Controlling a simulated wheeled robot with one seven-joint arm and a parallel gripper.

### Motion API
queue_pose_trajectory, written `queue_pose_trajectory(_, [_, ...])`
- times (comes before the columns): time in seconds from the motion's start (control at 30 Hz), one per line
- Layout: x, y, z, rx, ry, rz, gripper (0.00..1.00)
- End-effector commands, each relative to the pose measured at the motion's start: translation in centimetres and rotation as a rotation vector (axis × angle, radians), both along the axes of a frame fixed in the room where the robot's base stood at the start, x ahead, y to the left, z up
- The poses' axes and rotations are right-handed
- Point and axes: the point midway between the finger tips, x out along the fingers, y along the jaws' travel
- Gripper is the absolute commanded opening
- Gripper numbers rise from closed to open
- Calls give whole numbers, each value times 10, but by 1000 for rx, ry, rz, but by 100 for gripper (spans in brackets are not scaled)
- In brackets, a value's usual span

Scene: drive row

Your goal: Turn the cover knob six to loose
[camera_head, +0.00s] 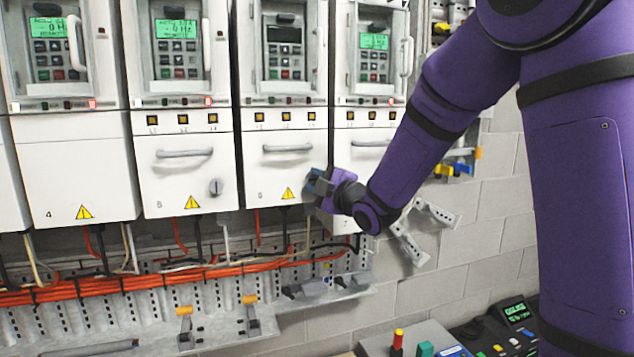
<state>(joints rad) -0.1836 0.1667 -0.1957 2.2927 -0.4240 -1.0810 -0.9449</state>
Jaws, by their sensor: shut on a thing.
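The cover numbered 6 (268,165) is a white panel with a bar handle and a yellow warning triangle, below the third drive from the left. My gripper (317,184) is at the lower right corner of this cover, shut on the cover knob six. My fingers hide that knob, so its angle cannot be read. A similar small grey knob (215,187) shows on the cover numbered 5 (175,175), to the left.
Covers 4 (70,165) and 7 (362,155) flank these. The display of drive six (284,35) is dark; the others glow green. Orange cables (120,286) and a perforated metal rail (220,325) run below. A control desk (430,340) stands at the lower right.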

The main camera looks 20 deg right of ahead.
Motion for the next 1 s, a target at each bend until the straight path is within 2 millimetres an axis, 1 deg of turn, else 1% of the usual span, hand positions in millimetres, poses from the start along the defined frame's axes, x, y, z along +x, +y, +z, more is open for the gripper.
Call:
queue_pose_trajectory(0.23, [0, 0, 1, 0, -1, 0, 7])
queue_pose_trajectory(0.27, [0, 0, 1, 0, -1, 0, 33])
queue_pose_trajectory(0.3, [0, 0, 1, 0, -1, 0, 42])
queue_pose_trajectory(0.37, [0, 0, 0, 1, -1, 0, 56])
queue_pose_trajectory(0.63, [0, 0, 0, 1, 0, 0, 56])
queue_pose_trajectory(0.73, [-4, -2, 0, 1, 1, -1, 56])
queue_pose_trajectory(0.87, [-18, -7, -2, 1, -1, 0, 56])
queue_pose_trajectory(1.0, [-42, -17, -5, 2, 0, -3, 56])
